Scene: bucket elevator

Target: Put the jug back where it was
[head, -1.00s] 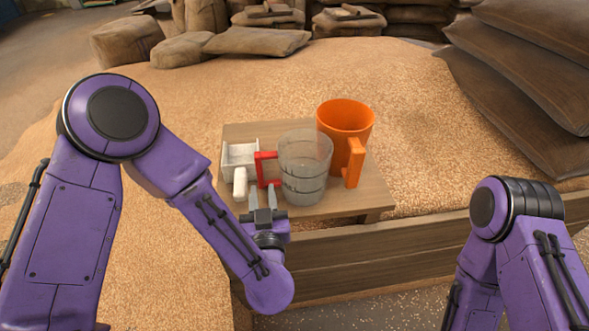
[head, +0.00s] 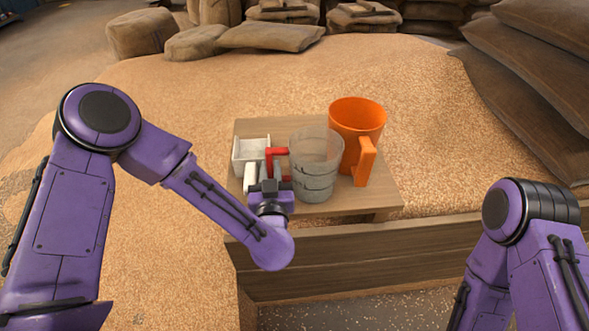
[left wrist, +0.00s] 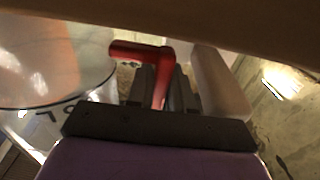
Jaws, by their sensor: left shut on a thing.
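The clear jug (head: 315,165) with a red handle (head: 277,152) is upright at the wooden board (head: 368,200), between a white scoop and an orange jug. I cannot tell whether its base touches the board. My left gripper (head: 268,178) is shut on the red handle, left of the jug body. In the left wrist view the red handle (left wrist: 160,75) passes between the two dark fingers, and part of the clear jug (left wrist: 50,65) shows at the left. My right arm is at the lower right; its gripper is out of frame.
The white scoop (head: 250,155) sits close on the gripper's left. The orange jug (head: 357,125) stands right behind the clear jug. The board lies on a grain heap (head: 200,100) behind a wooden wall (head: 350,250). Sacks (head: 530,70) are stacked at the right.

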